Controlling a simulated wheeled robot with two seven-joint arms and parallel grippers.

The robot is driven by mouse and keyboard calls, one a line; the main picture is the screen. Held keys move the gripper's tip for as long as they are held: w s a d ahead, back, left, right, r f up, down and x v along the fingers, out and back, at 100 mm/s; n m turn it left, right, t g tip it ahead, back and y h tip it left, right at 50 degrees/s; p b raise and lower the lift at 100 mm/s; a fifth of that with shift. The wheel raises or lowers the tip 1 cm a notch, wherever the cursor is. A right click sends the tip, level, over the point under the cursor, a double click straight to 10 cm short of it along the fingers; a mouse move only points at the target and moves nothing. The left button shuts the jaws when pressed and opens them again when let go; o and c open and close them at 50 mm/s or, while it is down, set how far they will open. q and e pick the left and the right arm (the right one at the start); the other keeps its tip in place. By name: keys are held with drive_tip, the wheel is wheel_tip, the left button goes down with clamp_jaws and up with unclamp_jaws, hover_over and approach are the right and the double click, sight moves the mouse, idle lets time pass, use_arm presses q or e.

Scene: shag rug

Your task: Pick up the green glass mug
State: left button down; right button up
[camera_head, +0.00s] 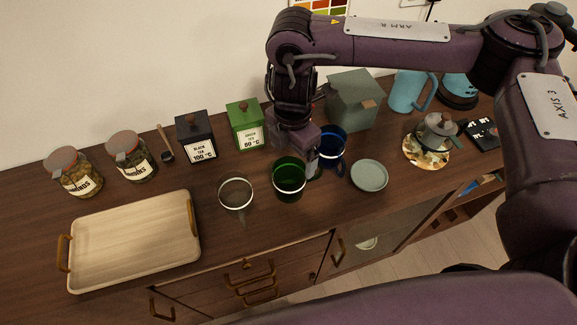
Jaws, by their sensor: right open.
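The green glass mug (289,181) stands upright on the dark wooden sideboard, near its front edge. My right gripper (304,160) is open, reaching down just behind the mug and close to its right side. A finger shows by the mug's right edge, where the handle seems to be; I cannot tell whether it touches. The other finger is hidden behind the gripper body or the mug. My left gripper is not in view.
Green (245,125) and black tea tins (196,137) and a grey-green box (353,100) stand behind. A wooden tray (133,238) lies left.

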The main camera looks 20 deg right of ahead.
sight(293, 172)
drive_tip(key=f, duration=0.1)
drive_tip(key=s+f, duration=0.1)
drive_tip(key=f, duration=0.1)
drive_tip(key=shift+f, duration=0.1)
wheel_tip(293, 172, down, 4)
drive_tip(key=shift+w+r, duration=0.15)
drive_tip(key=shift+r, duration=0.1)
drive_tip(key=shift+f, duration=0.3)
drive_tip(key=c, duration=1.2)
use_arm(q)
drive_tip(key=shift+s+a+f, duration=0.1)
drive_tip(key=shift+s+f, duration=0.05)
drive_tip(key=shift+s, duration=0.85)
use_arm(e)
drive_tip(key=shift+r, duration=0.15)
